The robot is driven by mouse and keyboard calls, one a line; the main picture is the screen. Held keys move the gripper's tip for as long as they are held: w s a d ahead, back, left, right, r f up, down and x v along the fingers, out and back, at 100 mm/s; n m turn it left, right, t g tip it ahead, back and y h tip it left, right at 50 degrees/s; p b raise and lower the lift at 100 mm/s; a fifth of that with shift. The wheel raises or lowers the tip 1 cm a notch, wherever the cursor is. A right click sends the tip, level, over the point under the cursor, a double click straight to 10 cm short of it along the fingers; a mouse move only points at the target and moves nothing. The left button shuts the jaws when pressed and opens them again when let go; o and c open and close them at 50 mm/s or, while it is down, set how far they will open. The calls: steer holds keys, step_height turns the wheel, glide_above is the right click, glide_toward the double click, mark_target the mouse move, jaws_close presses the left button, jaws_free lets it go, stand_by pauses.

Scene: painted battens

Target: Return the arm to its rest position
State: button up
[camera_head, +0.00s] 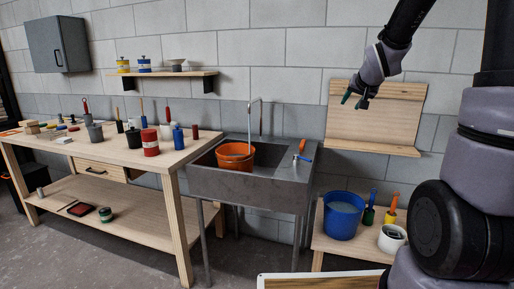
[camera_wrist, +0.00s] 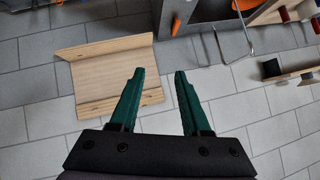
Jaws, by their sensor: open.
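My gripper (camera_head: 355,99) hangs at the end of my raised arm in the head view, in front of the wooden wall shelf (camera_head: 374,128). In the wrist view my gripper (camera_wrist: 159,78) shows two green fingers spread apart with nothing between them. The wooden wall shelf also shows in the wrist view (camera_wrist: 108,70), to the left of and behind the fingers. My gripper looks clear of the shelf, though the exact gap cannot be told.
A stone sink (camera_head: 250,187) holds an orange bucket (camera_head: 235,156). A workbench (camera_head: 110,150) with cans and tools stands at left. A blue bucket (camera_head: 342,215) sits on a low wooden stand (camera_head: 350,247) below the shelf. A small wall shelf (camera_head: 165,75) carries tins.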

steer(key=s+a+r+g+y, duration=0.1)
steer(key=s+a+r, duration=0.1)
steer(key=s, duration=0.7)
steer(key=s+a+r+g, duration=0.1)
steer(key=s+a+r, duration=0.1)
steer(key=s, duration=0.8)
steer(key=s+a+r+g+y, duration=0.1)
steer(key=s+a+r, duration=0.1)
steer(key=s, duration=0.8)
steer(key=shift+s+a+r+n+y, duration=0.2)
steer(key=shift+a+n+y, duration=0.1)
steer(key=shift+a+n, duration=0.15)
